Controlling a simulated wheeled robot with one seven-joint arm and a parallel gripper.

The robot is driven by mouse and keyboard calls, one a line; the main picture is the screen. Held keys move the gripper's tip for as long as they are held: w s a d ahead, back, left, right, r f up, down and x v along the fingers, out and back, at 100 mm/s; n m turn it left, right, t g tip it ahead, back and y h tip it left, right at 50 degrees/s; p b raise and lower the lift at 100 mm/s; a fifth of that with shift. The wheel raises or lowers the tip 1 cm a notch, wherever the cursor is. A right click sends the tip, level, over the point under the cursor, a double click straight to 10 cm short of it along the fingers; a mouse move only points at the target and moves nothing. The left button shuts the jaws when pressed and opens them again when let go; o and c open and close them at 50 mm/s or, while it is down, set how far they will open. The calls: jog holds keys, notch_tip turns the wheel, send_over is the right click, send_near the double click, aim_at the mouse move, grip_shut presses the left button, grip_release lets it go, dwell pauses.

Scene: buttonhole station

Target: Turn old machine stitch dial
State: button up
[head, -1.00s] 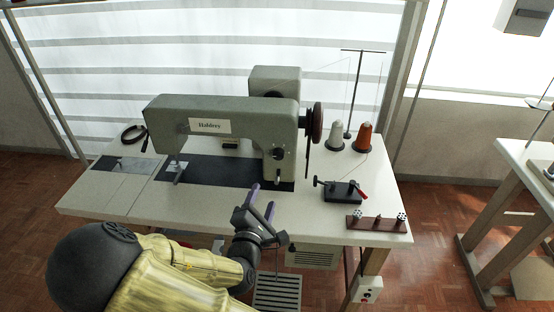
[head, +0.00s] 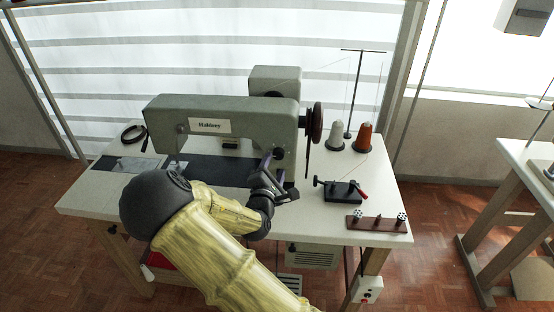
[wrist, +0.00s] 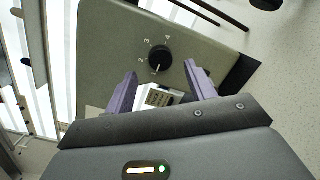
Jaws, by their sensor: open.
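The old sewing machine (head: 225,115), grey-green with a "Haldrey" label, stands on the white table. Its stitch dial (wrist: 155,60) is a round black knob with a white pointer line and numbers around it in the wrist view. In the head view the dial (head: 278,153) is small, on the machine's right pillar, just above my gripper. My gripper (wrist: 158,82) has purple fingers, open and empty, one to each side below the dial and apart from it. In the head view my gripper (head: 272,168) is close to the pillar's front. The lever below the dial is mostly hidden by my gripper.
A black handwheel (head: 316,122) is at the machine's right end. A white spool (head: 336,135) and an orange spool (head: 364,134) stand behind a small black winder (head: 338,190). A brown rack (head: 376,223) lies at the table's front right (head: 325,228).

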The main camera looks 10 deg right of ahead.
aim_at(278, 156)
jog(key=x, duration=0.4)
jog(key=shift+w+d, duration=0.1)
jog(key=shift+w, duration=0.1)
jog(key=c, duration=1)
